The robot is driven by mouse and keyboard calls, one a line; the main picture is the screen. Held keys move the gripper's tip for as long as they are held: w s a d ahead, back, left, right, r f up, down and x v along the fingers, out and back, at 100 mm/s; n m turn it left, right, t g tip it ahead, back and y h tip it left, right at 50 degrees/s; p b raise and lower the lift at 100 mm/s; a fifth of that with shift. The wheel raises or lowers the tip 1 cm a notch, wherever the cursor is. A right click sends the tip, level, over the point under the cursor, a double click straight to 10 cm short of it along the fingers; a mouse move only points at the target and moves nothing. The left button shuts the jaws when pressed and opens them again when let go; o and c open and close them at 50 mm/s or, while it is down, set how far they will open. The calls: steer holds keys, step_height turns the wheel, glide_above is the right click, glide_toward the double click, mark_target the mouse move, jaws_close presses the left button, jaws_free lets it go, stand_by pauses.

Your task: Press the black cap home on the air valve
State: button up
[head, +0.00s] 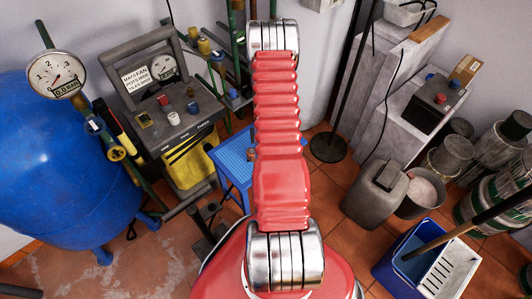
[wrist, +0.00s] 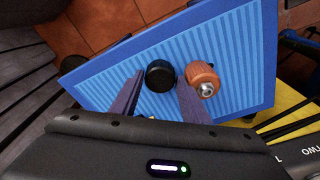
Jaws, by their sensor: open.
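A round black cap (wrist: 159,76) sits on the ribbed top of a blue stool (wrist: 105,82). My gripper (wrist: 160,80) is open, with one dark finger on each side of the cap; whether they touch it I cannot tell. Beside it, just right of the right finger, stands an orange-brown fitting with a metal tip (wrist: 203,80). In the head view the stool (head: 232,160) is partly behind my red arm, which hides my gripper and the cap. A gauge post on the blue tank carries a yellow ringed fitting (head: 117,153); I cannot tell which part is the air valve.
The blue tank (head: 55,150) with its gauge (head: 56,75) stands at the left. At the right are a jerrycan (head: 375,190), a blue bucket (head: 405,262) and several tins. Tiled floor is open at lower left.

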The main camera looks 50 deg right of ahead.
steer(key=shift+c, duration=0.2)
steer(key=c, duration=0.6)
steer(key=shift+r, duration=0.15)
step_height(320, 180, up, 10)
steer(key=shift+f, duration=0.1)
stand_by(0.7)
